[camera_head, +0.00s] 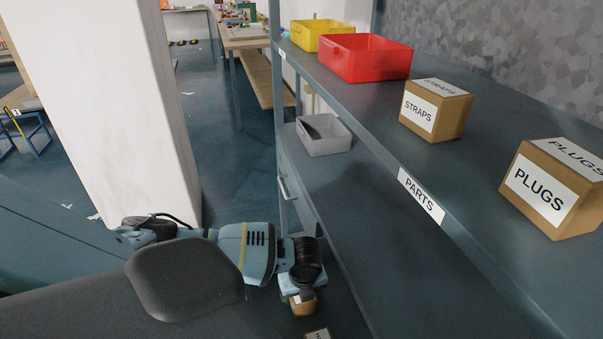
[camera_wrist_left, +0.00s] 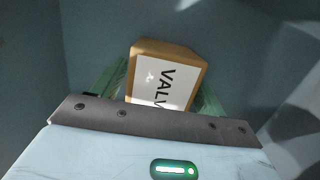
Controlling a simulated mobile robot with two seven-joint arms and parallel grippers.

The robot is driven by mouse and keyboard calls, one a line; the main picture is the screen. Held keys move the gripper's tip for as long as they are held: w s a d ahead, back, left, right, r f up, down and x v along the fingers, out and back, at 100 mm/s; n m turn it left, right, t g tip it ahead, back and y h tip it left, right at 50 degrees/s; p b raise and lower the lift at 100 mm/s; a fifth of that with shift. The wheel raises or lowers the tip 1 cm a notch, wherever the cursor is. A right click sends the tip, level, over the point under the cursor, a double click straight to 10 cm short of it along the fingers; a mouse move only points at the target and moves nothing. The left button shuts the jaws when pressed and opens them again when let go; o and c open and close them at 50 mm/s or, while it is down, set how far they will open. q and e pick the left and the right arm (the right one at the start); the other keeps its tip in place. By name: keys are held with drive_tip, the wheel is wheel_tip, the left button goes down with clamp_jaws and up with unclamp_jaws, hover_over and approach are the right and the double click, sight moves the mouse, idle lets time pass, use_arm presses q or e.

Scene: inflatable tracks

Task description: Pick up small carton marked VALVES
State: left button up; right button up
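The small carton marked VALVES (camera_wrist_left: 165,78) is brown with a white label; the end of the word is hidden by my gripper's edge. In the left wrist view it sits between the two green fingers of my left gripper (camera_wrist_left: 160,92), which appear to press on its sides. In the head view my left gripper (camera_head: 303,290) points down, with the small brown carton (camera_head: 303,306) at its fingertips. Whether its underside touches a surface is hidden. My right gripper is not in view.
Another labelled carton (camera_head: 318,334) is cut off at the bottom edge. The PARTS shelf (camera_head: 480,170) to the right carries a STRAPS carton (camera_head: 436,110), a PLUGS carton (camera_head: 555,190), a red bin (camera_head: 365,60) and a yellow bin (camera_head: 310,38). A white pillar (camera_head: 110,120) is left.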

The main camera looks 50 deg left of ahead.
use_arm(q)
drive_tip(key=c, duration=1)
drive_tip(key=shift+r, duration=0.1)
wheel_tip(320, 180, up, 10)
drive_tip(key=shift+f+p, duration=0.1)
drive_tip(key=shift+p, duration=0.5)
